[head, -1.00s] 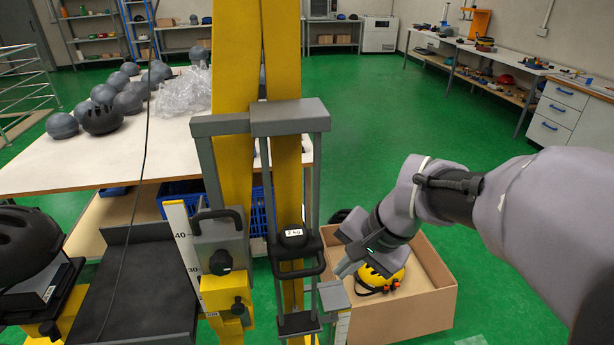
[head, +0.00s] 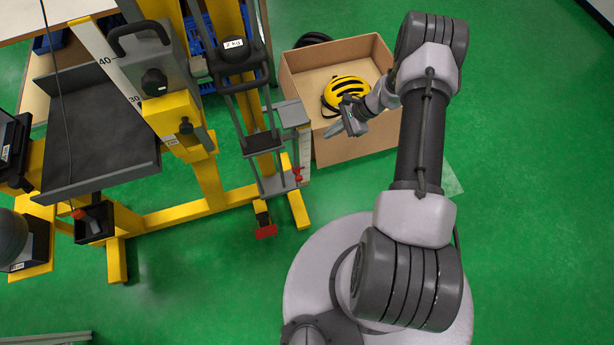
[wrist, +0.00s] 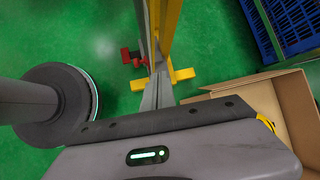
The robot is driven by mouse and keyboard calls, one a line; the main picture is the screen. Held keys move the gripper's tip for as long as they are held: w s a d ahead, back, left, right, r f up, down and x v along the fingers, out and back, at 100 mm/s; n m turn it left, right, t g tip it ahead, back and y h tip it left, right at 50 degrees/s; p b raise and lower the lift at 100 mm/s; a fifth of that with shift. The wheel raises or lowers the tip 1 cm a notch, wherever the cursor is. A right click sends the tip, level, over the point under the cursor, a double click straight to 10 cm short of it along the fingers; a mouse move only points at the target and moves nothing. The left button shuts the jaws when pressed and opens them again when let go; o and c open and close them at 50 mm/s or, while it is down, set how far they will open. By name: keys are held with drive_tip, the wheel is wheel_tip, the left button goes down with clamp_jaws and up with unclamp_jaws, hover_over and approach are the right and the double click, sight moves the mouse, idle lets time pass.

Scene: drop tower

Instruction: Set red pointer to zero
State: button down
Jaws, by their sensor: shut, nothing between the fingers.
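An open cardboard box (head: 355,150) with a yellow helmet (head: 344,92) stands behind my gripper. The tower carries a 2 kg weight (head: 233,50). A red piece (head: 266,231) is at the tower's base. Green floor is clear at the right.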

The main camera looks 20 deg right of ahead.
drive_tip(key=s+a+f+m+y, duration=0.15)
drive_tip(key=s+f, duration=0.25)
drive_tip(key=f, duration=0.5)
drive_tip(key=s+f+m+h, duration=0.15)
drive_tip(key=s+f, duration=0.25)
drive_tip(key=f, duration=0.4)
drive_tip(key=w+a+f+y+b, duration=0.1)
drive_tip(key=w+a+f+b, duration=0.1)
drive_tip(key=a+f+b, duration=0.5)
drive_tip(key=r, duration=0.1)
drive_tip(key=r+p, duration=0.1)
drive_tip(key=w+a+r+p, duration=0.1)
drive_tip(key=shift+r+m+t, duration=0.1)
drive_tip(key=shift+m+t, duration=0.2)
wheel_tip(320, 180, up, 23)
drive_tip(key=p, duration=1.6)
drive_tip(key=shift+r, duration=0.2)
drive_tip(key=shift+w+d, duration=0.1)
drive_tip(key=shift+w, duration=0.05)
